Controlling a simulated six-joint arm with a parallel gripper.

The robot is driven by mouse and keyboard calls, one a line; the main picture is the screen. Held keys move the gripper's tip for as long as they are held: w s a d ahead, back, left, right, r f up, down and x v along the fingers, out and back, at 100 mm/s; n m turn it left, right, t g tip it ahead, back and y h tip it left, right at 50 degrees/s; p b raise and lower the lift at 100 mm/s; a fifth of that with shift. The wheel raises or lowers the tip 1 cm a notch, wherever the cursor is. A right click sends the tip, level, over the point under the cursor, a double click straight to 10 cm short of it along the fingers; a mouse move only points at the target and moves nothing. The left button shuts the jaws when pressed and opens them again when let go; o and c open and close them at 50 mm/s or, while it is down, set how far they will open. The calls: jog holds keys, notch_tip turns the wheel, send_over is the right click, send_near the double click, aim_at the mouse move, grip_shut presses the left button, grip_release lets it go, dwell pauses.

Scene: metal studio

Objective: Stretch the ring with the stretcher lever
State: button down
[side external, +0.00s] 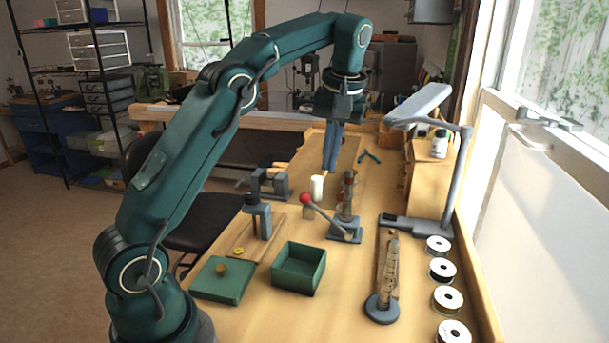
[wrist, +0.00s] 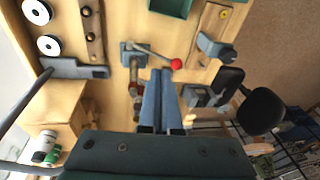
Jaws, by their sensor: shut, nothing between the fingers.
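The stretcher stands mid-bench in the side view, with a grey base (side external: 345,232), an upright brownish post (side external: 347,192) and a lever (side external: 325,215) ending in a red knob (side external: 306,199). The lever slants up to the left. In the wrist view the red knob (wrist: 177,64) is just beyond my fingertips, to their right. My gripper (side external: 330,168) points down behind the stretcher, shut and empty, apart from the lever. A small yellow ring (side external: 239,251) lies on a wooden board at left. I cannot tell whether another ring is on the post.
A green open box (side external: 299,268) and a green lid (side external: 222,278) are in front. A clamp-like tool (side external: 258,218) stands left, a tapered mandrel (side external: 390,265) right. A white cylinder (side external: 317,188) stands near the knob. A lamp (side external: 457,180) and several spools (side external: 447,299) line the right edge.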

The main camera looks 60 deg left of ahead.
notch_tip(320, 180, up, 4)
jog(key=y, duration=0.2)
jog(key=x, duration=1.3)
jog(key=shift+s+m+t, duration=0.3)
jog(key=shift+t, duration=0.1)
jog(key=shift+a+f, duration=0.1)
jog(key=shift+s+a+f+t+h, duration=0.35)
jog(key=shift+s+a+f, duration=0.2)
jog(key=shift+f, duration=0.4)
jog(key=shift+s+a+f+t+h, duration=0.3)
jog(key=shift+s+a+f, duration=0.3)
jog(key=shift+f, duration=0.4)
jog(key=shift+s+a+f+t+h, duration=0.35)
jog(key=shift+s+a+f, duration=0.2)
jog(key=shift+f, duration=0.4)
jog(key=shift+r, duration=0.15)
